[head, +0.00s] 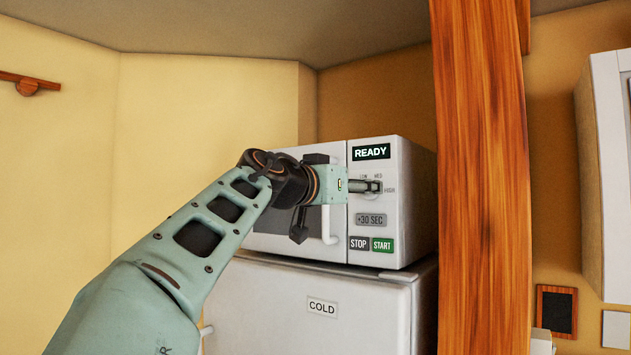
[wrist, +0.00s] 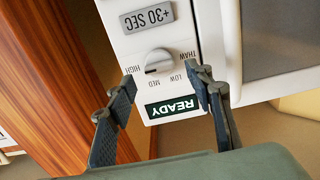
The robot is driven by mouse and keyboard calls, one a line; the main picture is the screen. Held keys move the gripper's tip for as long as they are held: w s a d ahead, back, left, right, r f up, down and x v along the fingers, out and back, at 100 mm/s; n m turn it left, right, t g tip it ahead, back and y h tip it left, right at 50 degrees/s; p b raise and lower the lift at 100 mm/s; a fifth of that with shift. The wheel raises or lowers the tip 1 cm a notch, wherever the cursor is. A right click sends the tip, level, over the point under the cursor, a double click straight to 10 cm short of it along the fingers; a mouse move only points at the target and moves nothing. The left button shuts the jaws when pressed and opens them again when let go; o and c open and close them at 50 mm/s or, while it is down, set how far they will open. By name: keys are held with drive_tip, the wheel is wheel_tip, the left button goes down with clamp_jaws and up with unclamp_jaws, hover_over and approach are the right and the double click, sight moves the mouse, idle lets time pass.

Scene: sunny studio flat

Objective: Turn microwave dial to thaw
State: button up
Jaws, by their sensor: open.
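The white microwave (head: 412,215) stands on a white fridge. Its dial (wrist: 158,62) is a round light knob between the display and the +30 SEC button. In the wrist view, which is upside down, HIGH, MED, LOW and THAW ring the dial. A dark mark shows on the knob's HIGH side; its exact setting is hard to read. My gripper (wrist: 164,76) is open, with one finger on each side of the dial and gaps between. I cannot tell how far off the fingertips are. In the head view my gripper (head: 374,187) covers most of the dial.
The display (head: 371,152) reads READY. STOP (head: 359,243) and START (head: 382,245) buttons lie below the dial. The door handle (head: 329,225) is left of the panel. A wooden post (head: 483,180) stands close on the right. The fridge (head: 300,325) is marked COLD.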

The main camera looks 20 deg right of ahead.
drive_tip(key=shift+p+x, duration=0.55)
drive_tip(key=shift+x, duration=1.25)
drive_tip(key=c, duration=1.2)
drive_tip(key=shift+o, duration=0.2)
